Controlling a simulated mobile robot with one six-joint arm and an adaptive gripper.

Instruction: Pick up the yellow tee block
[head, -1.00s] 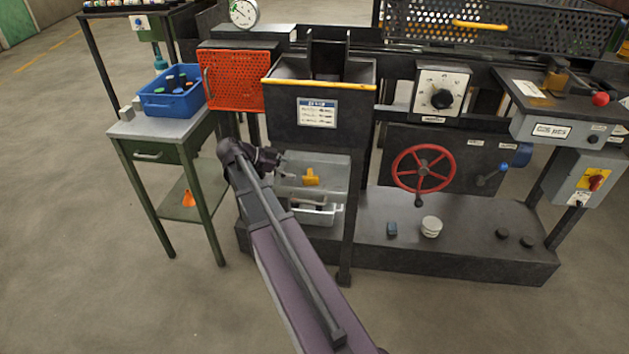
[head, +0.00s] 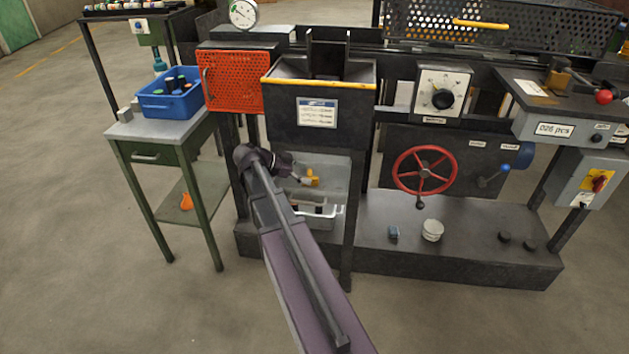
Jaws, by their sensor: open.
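The yellow tee block (head: 314,178) is small and sits on the light grey shelf (head: 335,170) under the dark hopper, in the middle of the head view. My gripper (head: 305,180) is open, with its fingertips at the left side of the block. The fingers cover part of the block's left side. I cannot tell whether they touch it or have it between them.
A white bin (head: 325,220) with dark items stands below the shelf. The dark hopper (head: 290,128) hangs above, and a black post (head: 350,225) stands to the right. An orange perforated guard (head: 233,82) and a green side table (head: 160,160) are to the left.

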